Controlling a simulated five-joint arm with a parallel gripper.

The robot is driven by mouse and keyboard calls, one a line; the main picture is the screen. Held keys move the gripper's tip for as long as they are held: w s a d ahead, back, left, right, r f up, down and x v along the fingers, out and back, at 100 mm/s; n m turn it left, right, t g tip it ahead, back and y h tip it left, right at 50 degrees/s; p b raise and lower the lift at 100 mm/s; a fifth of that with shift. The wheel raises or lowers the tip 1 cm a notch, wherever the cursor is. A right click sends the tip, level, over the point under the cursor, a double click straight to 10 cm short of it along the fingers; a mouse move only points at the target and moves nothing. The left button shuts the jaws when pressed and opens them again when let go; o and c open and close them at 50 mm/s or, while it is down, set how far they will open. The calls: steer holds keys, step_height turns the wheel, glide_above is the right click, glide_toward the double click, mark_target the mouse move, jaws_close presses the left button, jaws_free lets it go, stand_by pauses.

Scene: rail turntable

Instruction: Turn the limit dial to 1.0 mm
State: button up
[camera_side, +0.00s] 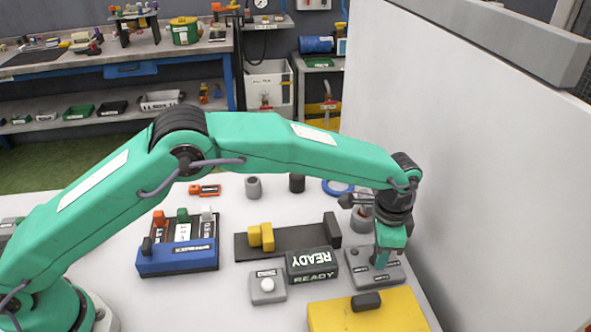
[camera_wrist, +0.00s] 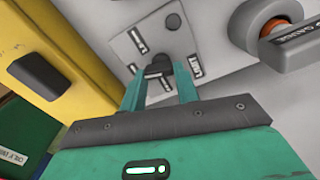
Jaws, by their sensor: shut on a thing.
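The limit dial's grey plate (camera_side: 360,279) lies flat on the white table at the right; in the wrist view the plate (camera_wrist: 125,45) carries small dark labels around the dial, one reading LIMIT. My gripper (camera_side: 382,263) points down over this plate. In the wrist view, the tips of my gripper (camera_wrist: 160,72) are shut on the dark dial knob (camera_wrist: 157,72). Its pointer direction cannot be read, and the fingers hide part of it. A round dark spot (camera_wrist: 173,20) sits on the plate beyond the knob.
A yellow block (camera_side: 350,315) with a dark handle stands close in front. Left are a READY box (camera_side: 312,264), a white-button box (camera_side: 267,286), and a dark rail (camera_side: 290,243) with a yellow carriage. A grey device with an orange ring (camera_wrist: 275,30) is near. A white wall rises right.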

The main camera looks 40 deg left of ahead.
steer(key=shift+r+n, duration=0.1)
steer(key=shift+n, duration=1.3)
steer(key=o, duration=1)
steer(key=shift+r, duration=3.9)
steer(key=shift+w+a+r, duration=0.1)
